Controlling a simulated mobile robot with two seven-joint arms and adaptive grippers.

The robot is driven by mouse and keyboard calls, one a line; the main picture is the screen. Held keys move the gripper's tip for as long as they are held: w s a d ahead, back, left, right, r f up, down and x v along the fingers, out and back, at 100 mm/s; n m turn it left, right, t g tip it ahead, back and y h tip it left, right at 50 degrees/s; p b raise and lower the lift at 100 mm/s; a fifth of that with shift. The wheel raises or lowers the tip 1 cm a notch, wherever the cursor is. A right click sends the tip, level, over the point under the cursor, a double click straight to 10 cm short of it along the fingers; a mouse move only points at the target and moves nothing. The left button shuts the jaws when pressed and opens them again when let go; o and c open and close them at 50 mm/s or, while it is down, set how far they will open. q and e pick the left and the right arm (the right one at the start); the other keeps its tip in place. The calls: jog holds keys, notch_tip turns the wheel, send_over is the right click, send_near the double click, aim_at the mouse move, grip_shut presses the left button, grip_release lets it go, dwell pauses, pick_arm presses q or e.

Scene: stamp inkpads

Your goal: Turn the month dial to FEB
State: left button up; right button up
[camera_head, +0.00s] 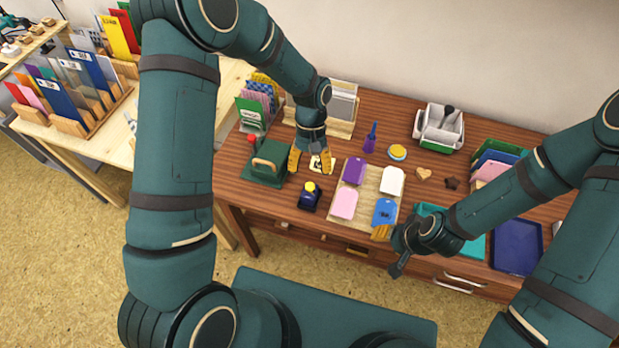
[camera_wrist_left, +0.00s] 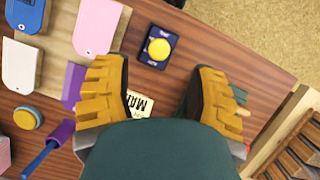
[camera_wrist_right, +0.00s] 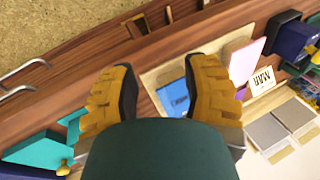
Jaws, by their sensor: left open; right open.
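The month dial is a dark blue block (camera_head: 309,199) with a round yellow knob (camera_head: 310,186), near the table's front edge. In the left wrist view its knob (camera_wrist_left: 158,48) lies ahead of my fingers, with white labels too small to read. My left gripper (camera_head: 311,161) is open and empty, behind the dial and apart from it. A pale card (camera_wrist_left: 138,103) with letters starting "MA" lies between its fingers on the table. My right gripper (camera_head: 390,246) is open near the blue stamp pad (camera_head: 384,211), with nothing between its fingers in the right wrist view (camera_wrist_right: 162,85).
A beige tray (camera_head: 367,185) holds purple, white, pink and blue pads right of the dial. A green block with a wooden handle (camera_head: 266,165) stands to its left. Teal and navy trays (camera_head: 516,246) lie at right.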

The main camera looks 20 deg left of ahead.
pick_arm(q)
jog(key=v, duration=0.6)
jog(key=shift+w+r, duration=0.2)
jog(key=shift+r, duration=0.1)
